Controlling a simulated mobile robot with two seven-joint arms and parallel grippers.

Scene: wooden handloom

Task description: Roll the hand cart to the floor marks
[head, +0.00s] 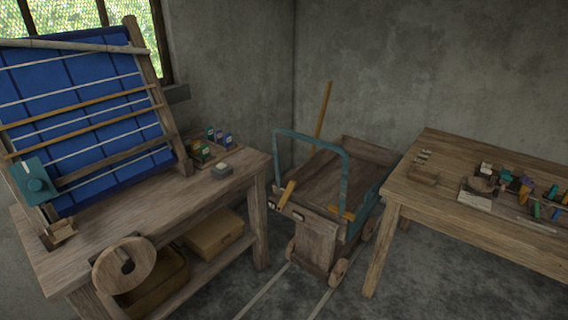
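The hand cart (318,243) stands in the corner between two wooden tables. It has a wooden bed, a teal tube handle (345,165) at its near end and small wooden wheels (338,272). Two pale lines, which look like the floor marks (264,292), run on the grey floor from near the cart's wheels toward the bottom edge. The cart's front wheels are close to these lines. Neither of my grippers shows in the head view.
On the left, a loom (90,100) with blue cloth stands on a wooden bench (190,195) with a round wooden wheel (124,264) at its front. On the right, a table (470,220) holds several small tools. Bare floor (400,290) lies in front of the cart.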

